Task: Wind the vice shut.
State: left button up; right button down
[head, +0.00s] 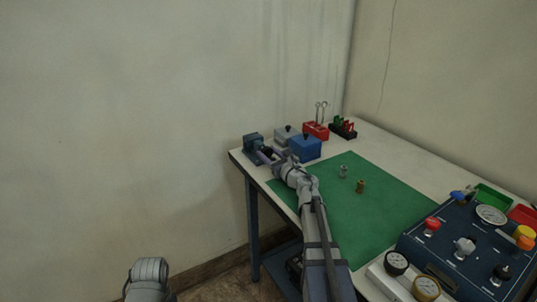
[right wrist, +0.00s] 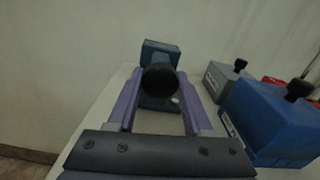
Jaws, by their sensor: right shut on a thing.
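The blue vice (head: 251,141) stands at the far left corner of the table. Its blue body also shows in the right wrist view (right wrist: 161,49), behind a round black knob (right wrist: 160,80). My right gripper (head: 267,153) reaches over the table to the vice. In the right wrist view its two purple fingers (right wrist: 159,90) lie on either side of the black knob, shut on it. The knob and fingers hide much of the vice, so I cannot make out the gap between its jaws. My left gripper is out of view; only a grey part of my left arm shows at the bottom.
A blue box (head: 306,148) and a grey box (head: 285,135), both with black knobs, stand close right of the vice. Red (head: 316,131) and black (head: 343,131) racks are behind. Two small fittings stand on the green mat (head: 365,205). A gauge panel (head: 465,250) is at right.

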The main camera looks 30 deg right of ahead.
jog(key=shift+m, duration=3.3)
jog(key=shift+c, duration=1.5)
grip_release()
jog(key=shift+s, duration=0.15)
jog(key=s, duration=0.7)
jog(key=shift+s+d, duration=0.3)
